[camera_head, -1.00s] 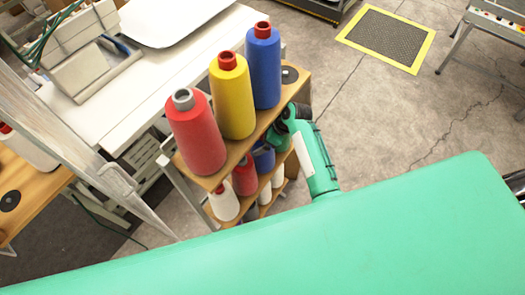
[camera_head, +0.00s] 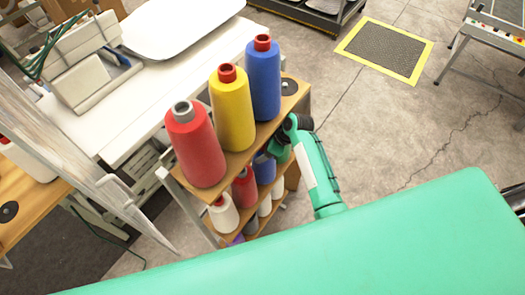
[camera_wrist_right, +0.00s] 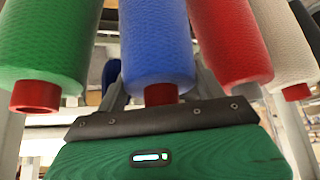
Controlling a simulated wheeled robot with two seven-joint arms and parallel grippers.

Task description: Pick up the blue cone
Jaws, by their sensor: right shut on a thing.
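A blue cone (camera_head: 264,168) stands on the lower tier of the wooden rack, partly hidden by my right gripper (camera_head: 268,153). Another blue cone (camera_head: 264,82) stands on the top tier. My left gripper is not in view.
On the rack's top board (camera_head: 291,101) stand a yellow cone (camera_head: 232,112) and a red cone (camera_head: 195,145). White cones (camera_head: 224,214) and others stand lower. A white table (camera_head: 140,85) is behind at left. The floor at right is open, with a yellow-edged mat (camera_head: 385,50).

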